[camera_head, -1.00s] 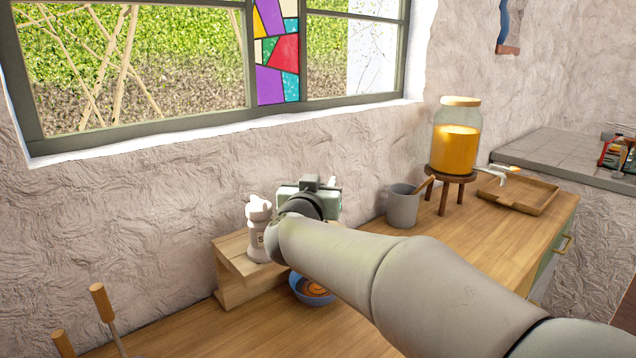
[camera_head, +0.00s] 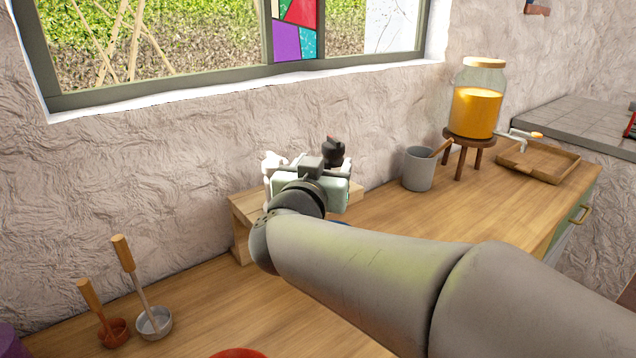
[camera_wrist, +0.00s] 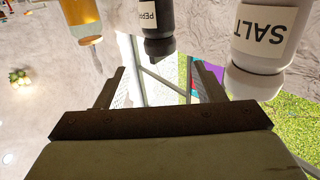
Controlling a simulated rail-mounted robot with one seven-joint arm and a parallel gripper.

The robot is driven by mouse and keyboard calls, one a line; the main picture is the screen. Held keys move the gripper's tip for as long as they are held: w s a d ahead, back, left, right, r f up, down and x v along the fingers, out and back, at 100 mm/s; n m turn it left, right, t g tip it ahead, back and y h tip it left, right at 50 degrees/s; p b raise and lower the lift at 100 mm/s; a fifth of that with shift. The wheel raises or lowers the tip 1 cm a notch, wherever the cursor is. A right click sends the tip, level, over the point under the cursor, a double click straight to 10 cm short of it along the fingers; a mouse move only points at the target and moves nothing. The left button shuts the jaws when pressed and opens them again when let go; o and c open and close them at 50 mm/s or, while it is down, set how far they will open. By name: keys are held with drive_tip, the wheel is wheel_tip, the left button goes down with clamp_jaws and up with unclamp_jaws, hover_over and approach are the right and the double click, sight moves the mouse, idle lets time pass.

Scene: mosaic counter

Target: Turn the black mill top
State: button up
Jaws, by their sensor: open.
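The black pepper mill's top (camera_head: 334,152) shows just beyond my gripper in the head view; its lower body is hidden there. In the wrist view the black mill (camera_wrist: 158,18) appears upside down, its label partly readable, with its top in line with the gap between my fingers. My gripper (camera_wrist: 160,78) is open, with nothing between its fingers and the mill top apparently beyond the tips. The white salt mill (camera_wrist: 268,35) appears to the right in the wrist view, and to the left of the black one in the head view (camera_head: 268,165).
A wooden riser (camera_head: 240,228) stands against the wall under the mills. A grey mug (camera_head: 418,170), a juice jar (camera_head: 477,105) on a stool and a wooden tray (camera_head: 555,170) stand to the right. Two ladles (camera_head: 152,320) are at the front left.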

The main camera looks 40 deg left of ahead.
drive_tip(key=v, duration=0.6)
drive_tip(key=shift+s, duration=0.35)
drive_tip(key=shift+d, duration=0.15)
